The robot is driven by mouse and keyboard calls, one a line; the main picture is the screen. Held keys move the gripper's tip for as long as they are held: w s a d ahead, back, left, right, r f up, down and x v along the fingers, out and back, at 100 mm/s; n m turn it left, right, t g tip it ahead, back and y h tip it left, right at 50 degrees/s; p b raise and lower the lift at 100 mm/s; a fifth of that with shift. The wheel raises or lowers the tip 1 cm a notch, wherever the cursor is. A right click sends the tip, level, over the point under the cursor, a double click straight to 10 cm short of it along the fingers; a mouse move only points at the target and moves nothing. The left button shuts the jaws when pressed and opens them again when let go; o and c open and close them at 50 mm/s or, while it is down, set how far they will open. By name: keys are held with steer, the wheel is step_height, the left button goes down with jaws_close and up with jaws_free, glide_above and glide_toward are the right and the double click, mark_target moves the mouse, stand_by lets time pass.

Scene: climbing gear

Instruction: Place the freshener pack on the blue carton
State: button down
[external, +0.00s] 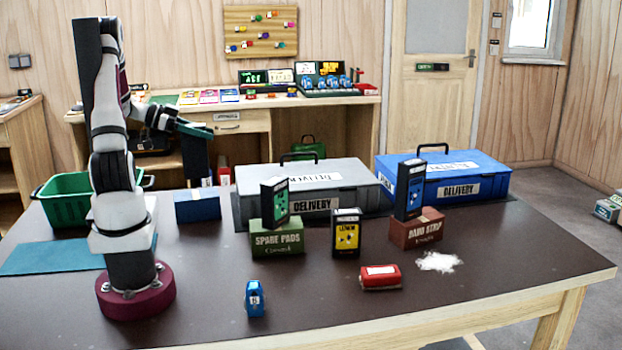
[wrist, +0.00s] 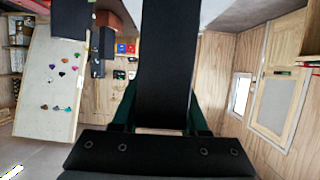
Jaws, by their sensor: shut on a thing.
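My gripper (external: 196,138) points down at the left of the table, shut on a dark, upright pack (external: 195,160), which I take to be the freshener pack. In the wrist view the pack (wrist: 165,55) is a broad black slab between the green fingers of my gripper (wrist: 162,100); its printed face is hidden. The small blue carton (external: 197,208) is directly below the pack in the external view. The pack's lower end is at or just above the carton's top; I cannot tell whether they touch.
A green basket (external: 70,205) is left of the carton, and a grey delivery case (external: 345,200) right. Similar packs stand on a green carton (external: 278,241) and a red-brown carton (external: 417,232). A yellow pack (external: 346,236), red item (external: 380,278) and blue item (external: 255,299) are nearer the front.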

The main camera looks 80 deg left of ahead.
mark_target(201, 149)
steer(key=f, duration=0.3)
steer(key=s+f, duration=0.1)
steer(key=f, duration=0.1)
steer(key=shift+f, duration=0.1)
steer(key=shift+c, duration=2.2)
jaws_free()
steer(key=v, duration=1.2)
